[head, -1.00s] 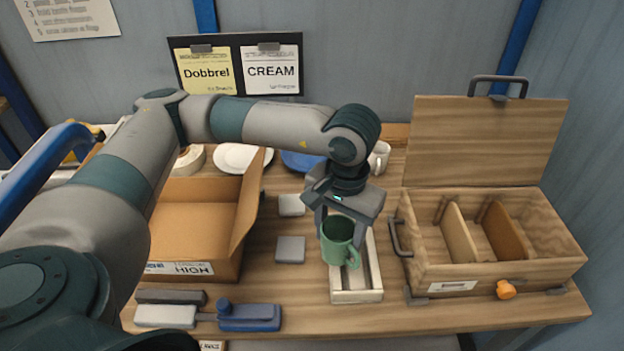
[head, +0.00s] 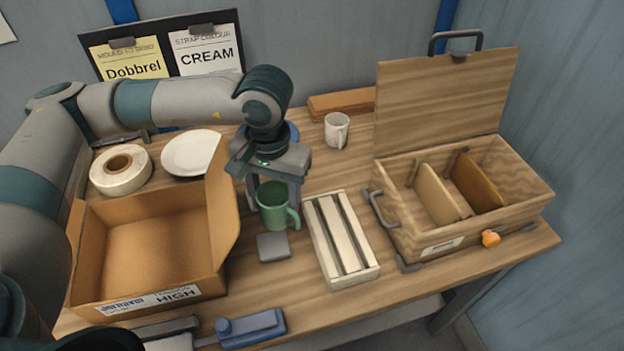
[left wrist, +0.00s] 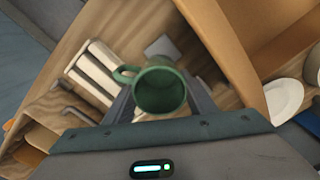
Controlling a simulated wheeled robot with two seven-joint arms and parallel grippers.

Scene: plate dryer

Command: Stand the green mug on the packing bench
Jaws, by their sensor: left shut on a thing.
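The green mug (head: 276,213) is upright between the fingers of my left gripper (head: 272,188) in the head view. The gripper is shut on it from above, and the mug's handle points right. In the left wrist view the mug (left wrist: 160,90) shows between the fingers with its open mouth facing the camera. The packing bench (head: 325,175) is the wooden table below. The mug is over bare bench between the cardboard box and the white slotted rack. I cannot tell whether its base touches the wood. My right gripper is not in view.
The cardboard box (head: 88,255) is left of the mug, the slotted rack (head: 340,240) right, a grey square pad (head: 273,247) just in front. A wooden divided case (head: 450,235) stands further right. A white mug (head: 336,130), plate (head: 188,153) and tape roll (head: 121,170) are behind.

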